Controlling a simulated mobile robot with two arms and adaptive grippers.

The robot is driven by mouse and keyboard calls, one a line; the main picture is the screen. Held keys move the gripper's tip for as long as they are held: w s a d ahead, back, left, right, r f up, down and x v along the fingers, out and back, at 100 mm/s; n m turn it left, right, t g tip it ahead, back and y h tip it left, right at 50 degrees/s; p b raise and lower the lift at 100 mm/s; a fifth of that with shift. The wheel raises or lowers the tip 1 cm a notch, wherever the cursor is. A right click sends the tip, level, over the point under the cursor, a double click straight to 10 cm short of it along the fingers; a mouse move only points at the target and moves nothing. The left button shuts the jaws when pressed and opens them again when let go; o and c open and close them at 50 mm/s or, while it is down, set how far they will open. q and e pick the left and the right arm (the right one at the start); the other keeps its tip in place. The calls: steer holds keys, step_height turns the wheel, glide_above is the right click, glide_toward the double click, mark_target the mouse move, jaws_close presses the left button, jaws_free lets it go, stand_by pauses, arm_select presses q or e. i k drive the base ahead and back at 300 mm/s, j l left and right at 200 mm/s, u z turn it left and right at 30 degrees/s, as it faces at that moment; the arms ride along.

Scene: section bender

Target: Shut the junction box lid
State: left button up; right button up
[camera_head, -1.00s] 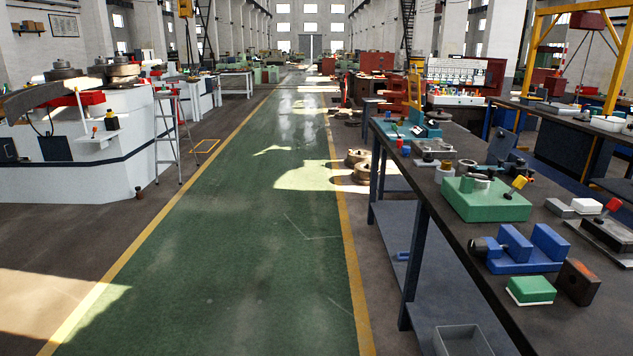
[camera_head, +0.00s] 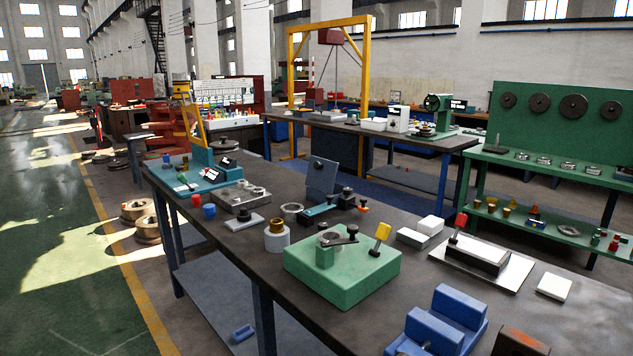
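A small open box, which looks like the junction box (camera_head: 318,210), sits on the dark workbench behind the green block fixture. Its grey-blue lid (camera_head: 322,178) seems to stand raised, close to upright. Small dark parts beside it make its edges hard to tell. Neither of my grippers shows in the head view.
A green shelf rack (camera_head: 560,185) stands at right. The green aisle (camera_head: 60,250) at left is open floor.

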mark_target(322, 173)
steer(key=i+j+z, duration=0.25)
steer(key=z, duration=0.25)
steer(key=i+j+z, duration=0.1)
steer(key=j+z, duration=0.35)
